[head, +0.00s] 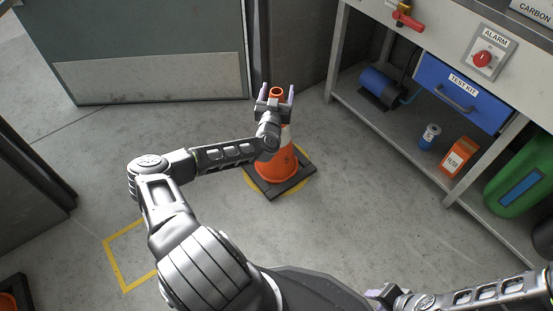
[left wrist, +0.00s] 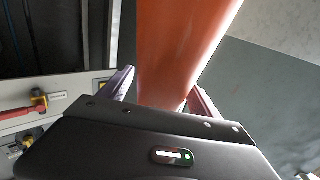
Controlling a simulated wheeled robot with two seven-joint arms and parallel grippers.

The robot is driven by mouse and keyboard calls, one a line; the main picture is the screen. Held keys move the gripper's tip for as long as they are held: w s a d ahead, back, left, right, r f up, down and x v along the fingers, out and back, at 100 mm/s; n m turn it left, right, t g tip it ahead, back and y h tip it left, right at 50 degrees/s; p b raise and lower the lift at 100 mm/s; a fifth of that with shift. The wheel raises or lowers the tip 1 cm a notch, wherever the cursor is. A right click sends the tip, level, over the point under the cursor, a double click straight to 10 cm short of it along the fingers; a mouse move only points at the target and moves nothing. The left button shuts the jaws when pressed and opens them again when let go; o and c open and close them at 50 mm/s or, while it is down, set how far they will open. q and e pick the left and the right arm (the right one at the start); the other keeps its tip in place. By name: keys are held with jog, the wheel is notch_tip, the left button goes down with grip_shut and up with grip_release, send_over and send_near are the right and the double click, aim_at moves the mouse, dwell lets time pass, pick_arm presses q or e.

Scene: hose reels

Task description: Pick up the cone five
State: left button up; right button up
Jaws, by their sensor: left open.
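The orange cone marked 5 (head: 280,167) stands upright on a dark square base, on a round yellow floor mark. My left gripper (head: 277,93) is at the cone's narrow top, with one finger on each side and the open orange tip showing between them. The jaws are open. In the left wrist view the orange cone (left wrist: 182,45) runs between the two fingers of my left gripper (left wrist: 163,92); I cannot tell whether either finger touches it. My wrist and forearm hide part of the cone's middle. My right gripper (head: 378,294) shows only partly at the bottom edge.
A workbench (head: 340,60) stands at the right, with a blue motor (head: 382,86), a can (head: 429,136), an orange filter box (head: 458,156) and a green canister (head: 520,180) on its lower shelf. A yellow floor square (head: 113,262) lies at lower left. Floor around the cone is clear.

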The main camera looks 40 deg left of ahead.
pick_arm(q)
jog(key=shift+c, duration=0.3)
grip_shut()
dwell(0.5)
jog(key=shift+r, duration=0.15)
